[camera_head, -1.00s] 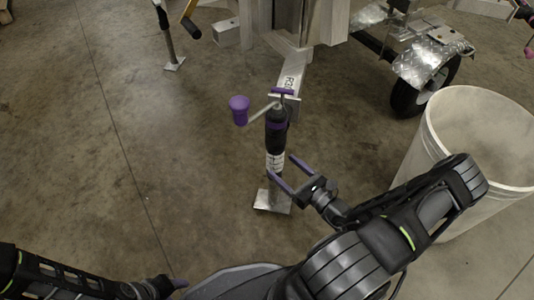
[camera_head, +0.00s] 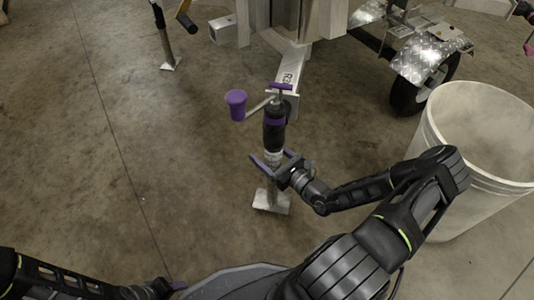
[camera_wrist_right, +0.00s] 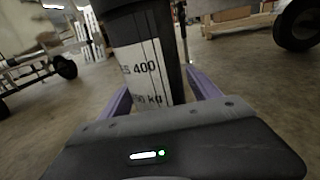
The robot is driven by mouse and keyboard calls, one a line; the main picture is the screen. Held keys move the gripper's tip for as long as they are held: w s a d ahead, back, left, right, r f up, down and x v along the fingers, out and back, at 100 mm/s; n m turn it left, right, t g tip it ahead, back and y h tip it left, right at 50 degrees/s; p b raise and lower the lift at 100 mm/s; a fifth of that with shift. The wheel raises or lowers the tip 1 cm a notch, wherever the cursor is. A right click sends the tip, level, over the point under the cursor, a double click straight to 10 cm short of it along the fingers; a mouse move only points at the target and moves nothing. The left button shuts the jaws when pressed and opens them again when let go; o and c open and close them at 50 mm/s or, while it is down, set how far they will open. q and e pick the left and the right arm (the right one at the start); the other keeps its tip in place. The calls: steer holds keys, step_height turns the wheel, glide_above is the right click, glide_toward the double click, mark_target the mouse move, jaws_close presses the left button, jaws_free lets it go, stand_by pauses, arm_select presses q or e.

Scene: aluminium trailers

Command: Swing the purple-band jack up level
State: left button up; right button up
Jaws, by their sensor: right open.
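The purple-band jack (camera_head: 274,134) stands upright on its metal foot plate (camera_head: 272,201), beside the trailer's tongue. It has a black tube with a purple band, a purple crank knob (camera_head: 236,105) out to the left and a purple-handled pin (camera_head: 281,86) at the top. My right gripper (camera_head: 271,158) is open, with its purple fingers on either side of the jack's lower tube. In the right wrist view the tube's white label (camera_wrist_right: 146,72) stands between the fingers. Whether the fingers touch it I cannot tell. My left gripper (camera_head: 172,287) is low at the left, its jaws unclear.
A large white bin (camera_head: 470,150) stands to the right, close to my right arm. The trailer tongue (camera_head: 291,72) runs back from the jack. Another jack leg (camera_head: 166,45) and a trailer wheel (camera_head: 409,94) are behind. The floor to the left is clear.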

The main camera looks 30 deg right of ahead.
steer(key=shift+c, duration=0.3)
jaws_close()
stand_by(0.5)
